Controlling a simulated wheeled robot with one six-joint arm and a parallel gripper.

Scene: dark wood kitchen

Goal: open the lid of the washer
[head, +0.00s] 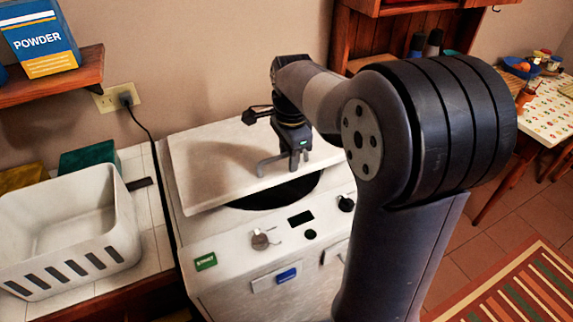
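The white washer (235,278) stands in the middle of the head view. Its flat white lid (215,160) is partly raised and tilted, with its front edge above the washer top. The dark round drum opening (275,194) shows below that edge. My gripper (283,167) is at the right part of the lid, close to its front edge, pointing down. Its fingers look spread apart, with nothing visible held between them. I cannot tell whether a finger touches the lid or reaches under it. My arm hides the washer's right side.
A white basket (75,235) stands on the tiled counter at left. A powder box (40,42) sits on a wooden shelf (75,75) above. A black cord (150,140) runs down beside the washer. A table (545,110) and striped rug (520,290) are at right.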

